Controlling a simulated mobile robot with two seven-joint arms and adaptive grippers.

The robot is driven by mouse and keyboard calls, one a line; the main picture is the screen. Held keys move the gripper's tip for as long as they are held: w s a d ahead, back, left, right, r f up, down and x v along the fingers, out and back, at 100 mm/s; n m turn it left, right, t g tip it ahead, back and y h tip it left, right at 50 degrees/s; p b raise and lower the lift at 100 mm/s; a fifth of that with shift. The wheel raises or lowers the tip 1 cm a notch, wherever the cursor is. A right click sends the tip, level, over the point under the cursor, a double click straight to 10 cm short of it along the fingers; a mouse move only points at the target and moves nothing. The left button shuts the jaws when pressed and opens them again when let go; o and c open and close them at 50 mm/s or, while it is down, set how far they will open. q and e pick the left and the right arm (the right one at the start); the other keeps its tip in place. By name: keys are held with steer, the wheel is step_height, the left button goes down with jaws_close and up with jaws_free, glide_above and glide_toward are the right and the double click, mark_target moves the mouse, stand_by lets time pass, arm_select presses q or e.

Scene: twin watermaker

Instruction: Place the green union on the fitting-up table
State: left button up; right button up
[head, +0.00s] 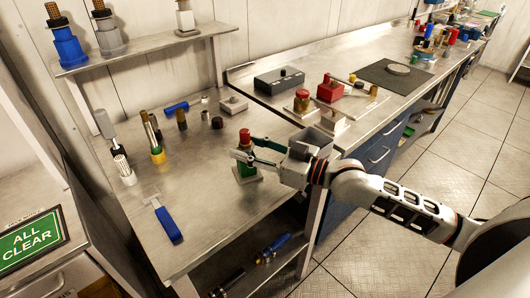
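A green fitting with a red top, which looks like the green union (246,174), stands upright on a small pale base on the left steel table (205,215). My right gripper (241,153) reaches in from the right at its upper part. One finger crosses in front of it and hides its middle; the other finger shows behind and to the right. Whether the fingers press on it cannot be told. I cannot tell from any label which surface is the fitting-up table. My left gripper is not in view.
A blue-handled tool (167,222) lies at the table's front left. A white cylinder (124,170) and several brown-topped parts stand behind it. A red block (330,89) and a dark box (279,80) sit on the right bench (375,110). The table's front middle is clear.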

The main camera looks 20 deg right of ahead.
steer(key=v, duration=1)
steer(key=shift+s+d+f, duration=0.1)
steer(key=shift+s+d, duration=0.05)
steer(key=shift+s, duration=0.05)
steer(key=shift+s+d, duration=0.35)
steer(key=shift+s, duration=0.1)
